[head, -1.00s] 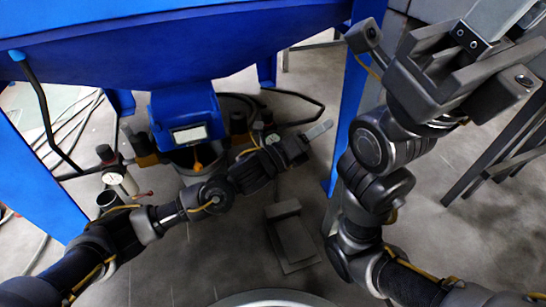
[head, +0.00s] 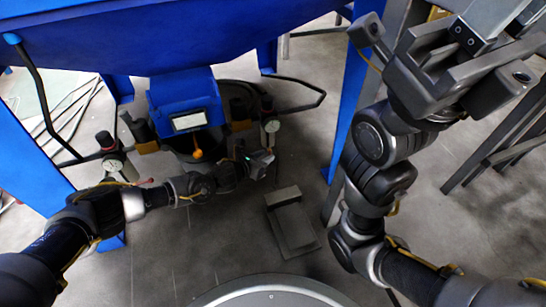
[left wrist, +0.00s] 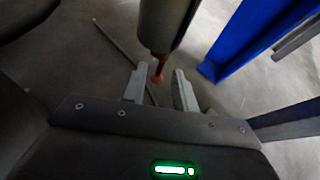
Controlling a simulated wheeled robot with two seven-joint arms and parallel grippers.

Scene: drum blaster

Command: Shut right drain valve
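The right drain valve shows in the left wrist view as a small reddish tip (left wrist: 157,75) under a dark cylindrical bowl (left wrist: 165,28). My left gripper (left wrist: 159,88) is open, its two pale fingers apart with the reddish tip between or just beyond them; I cannot tell if they touch it.
The blue blaster hopper (head: 180,38) hangs above, with a blue leg (head: 349,105) right of the valve. A grey pedal (head: 291,225) lies on the floor. A dark metal frame (head: 500,150) stands at right.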

